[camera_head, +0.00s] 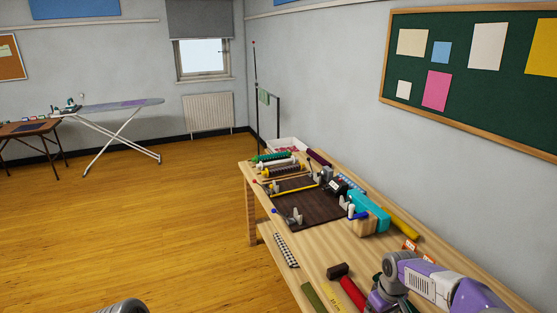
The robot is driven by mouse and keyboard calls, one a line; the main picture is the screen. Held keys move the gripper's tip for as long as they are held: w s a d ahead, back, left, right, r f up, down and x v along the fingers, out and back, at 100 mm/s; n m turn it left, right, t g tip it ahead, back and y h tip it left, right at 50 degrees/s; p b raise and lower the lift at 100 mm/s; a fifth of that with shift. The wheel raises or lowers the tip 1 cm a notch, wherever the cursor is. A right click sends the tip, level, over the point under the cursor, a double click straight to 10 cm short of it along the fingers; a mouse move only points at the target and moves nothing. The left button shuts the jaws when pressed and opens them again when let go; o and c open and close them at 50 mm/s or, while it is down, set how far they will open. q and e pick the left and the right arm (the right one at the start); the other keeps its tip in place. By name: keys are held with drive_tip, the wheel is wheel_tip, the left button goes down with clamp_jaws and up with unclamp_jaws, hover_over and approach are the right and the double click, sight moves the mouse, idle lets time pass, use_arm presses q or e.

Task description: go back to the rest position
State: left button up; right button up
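My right arm (430,283), white and purple, comes in at the bottom right over the near part of the wooden table (318,268). Its end bends down toward the bottom edge, close to a red roll (352,293). The fingers there cannot be made out, so I cannot tell whether the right gripper is open or holds anything. A grey rounded part at the bottom left edge may be mine. My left gripper does not show.
The table holds a dark mat (312,207), a teal tool (371,212), a yellow roll (402,223), a dark block (338,271), a green strip (314,296) and a white bin (287,145). An ironing board (125,106) stands far left. The floor left of the table is clear.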

drive_tip(key=s+a+f+m+y+b, duration=0.1)
drive_tip(key=s+a+f+y+b, duration=0.15)
drive_tip(key=a+f, duration=0.55)
drive_tip(key=s+a+f+m+y+b, duration=0.1)
drive_tip(key=s+a+f+b, duration=0.2)
drive_tip(key=f, duration=1)
use_arm(q)
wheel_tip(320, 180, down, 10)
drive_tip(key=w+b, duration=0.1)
drive_tip(key=b, duration=0.2)
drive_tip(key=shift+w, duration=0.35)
use_arm(e)
drive_tip(key=s+a+f+m, duration=0.2)
drive_tip(key=s+a+f, duration=0.1)
drive_tip(key=s+f, duration=0.3)
drive_tip(key=s+a+f+m, duration=0.3)
drive_tip(key=s+f, duration=0.3)
drive_tip(key=s, duration=0.2)
drive_tip(key=shift+s+a, duration=0.35)
drive_tip(key=shift+a, duration=0.3)
